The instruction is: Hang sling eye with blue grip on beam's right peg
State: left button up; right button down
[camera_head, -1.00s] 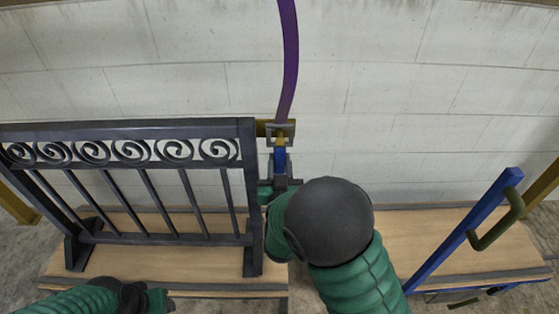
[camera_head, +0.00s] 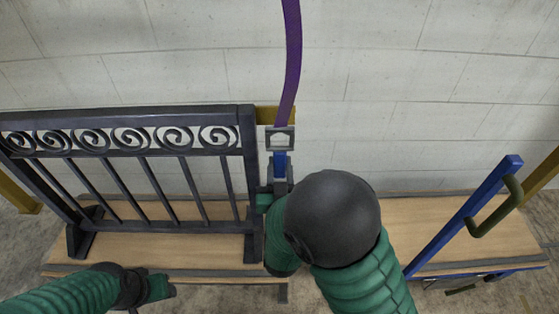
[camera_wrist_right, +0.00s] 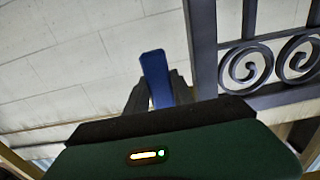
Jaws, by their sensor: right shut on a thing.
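The sling is a purple strap (camera_head: 291,60) hanging from above, with a squarish metal eye (camera_head: 279,130) at its lower end. The blue grip (camera_head: 280,164) is below the eye. My right gripper (camera_head: 279,183) is shut on the blue grip, just right of the dark gate's upright. The wrist view shows the blue grip (camera_wrist_right: 155,72) between the fingers. A yellow stub (camera_head: 265,115) sticks out behind the gate's top right corner, perhaps the beam's end. The eye is just below and right of it; no peg can be made out. My left gripper (camera_head: 163,288) is low at left; its jaw state is unclear.
The dark scroll gate (camera_head: 130,124) stands on a wooden bench (camera_head: 200,264). A blue frame (camera_head: 465,215) with an olive handle (camera_head: 497,208) stands at right. Yellow posts (camera_head: 541,182) are at the sides. The bench between my right arm and the blue frame is clear.

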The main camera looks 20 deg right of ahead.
jog(key=shift+s+a, duration=0.1)
jog(key=shift+s, duration=0.15)
